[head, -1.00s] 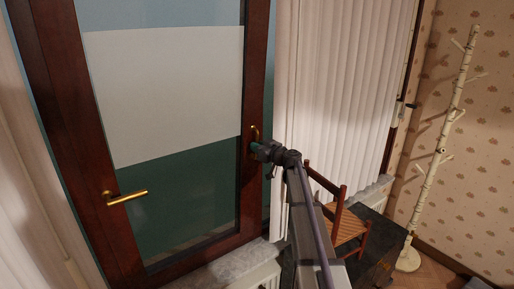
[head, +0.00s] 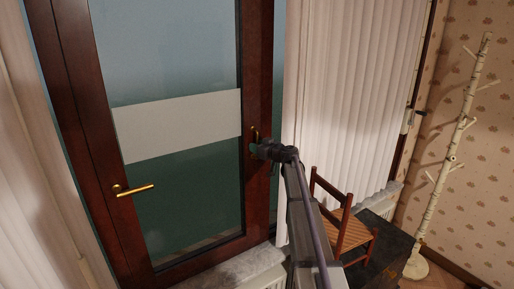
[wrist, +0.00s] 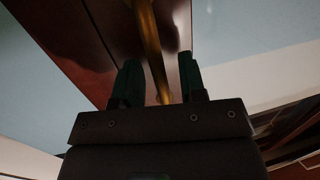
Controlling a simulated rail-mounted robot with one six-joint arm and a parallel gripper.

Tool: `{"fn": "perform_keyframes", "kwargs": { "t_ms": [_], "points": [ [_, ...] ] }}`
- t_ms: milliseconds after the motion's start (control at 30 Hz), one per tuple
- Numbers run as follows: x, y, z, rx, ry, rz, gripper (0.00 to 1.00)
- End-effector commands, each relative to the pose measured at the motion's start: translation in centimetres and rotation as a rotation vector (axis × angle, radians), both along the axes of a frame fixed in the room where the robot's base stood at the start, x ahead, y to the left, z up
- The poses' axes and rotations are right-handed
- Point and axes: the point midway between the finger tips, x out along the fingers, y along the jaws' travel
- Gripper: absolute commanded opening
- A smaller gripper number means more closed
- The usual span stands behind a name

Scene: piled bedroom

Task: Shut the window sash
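The window sash (head: 261,70) has a dark red-brown wooden frame around a tall glass pane (head: 180,205). A brass handle (head: 256,131) stands on its right stile, and a brass lever (head: 134,189) points right on the left stile. My gripper (head: 258,150) is at the right-hand handle. In the wrist view, my gripper's two green fingers (wrist: 159,82) are apart, with the brass handle (wrist: 148,30) between them and gaps showing at its sides. I cannot tell whether either finger touches it. A narrow bluish strip shows between the right stile and the curtain.
White pleated curtains hang right (head: 345,100) and left (head: 25,190). A grey sill (head: 245,265) runs below the window. A wooden chair (head: 352,232) stands right of my arm, by a dark chest (head: 385,265). A white coat stand (head: 450,160) is at far right.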

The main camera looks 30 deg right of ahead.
Motion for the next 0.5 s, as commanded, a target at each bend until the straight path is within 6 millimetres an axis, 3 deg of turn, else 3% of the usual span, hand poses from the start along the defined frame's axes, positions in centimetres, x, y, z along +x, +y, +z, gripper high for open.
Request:
{"fn": "perform_keyframes", "kwargs": {
  "t_ms": [267,500],
  "points": [
    [-0.9,-0.2,0.1,0.0,0.0,-0.001,0.38],
    [-6.3,-1.9,0.7,-0.001,0.0,-0.002,0.38]
  ]
}}
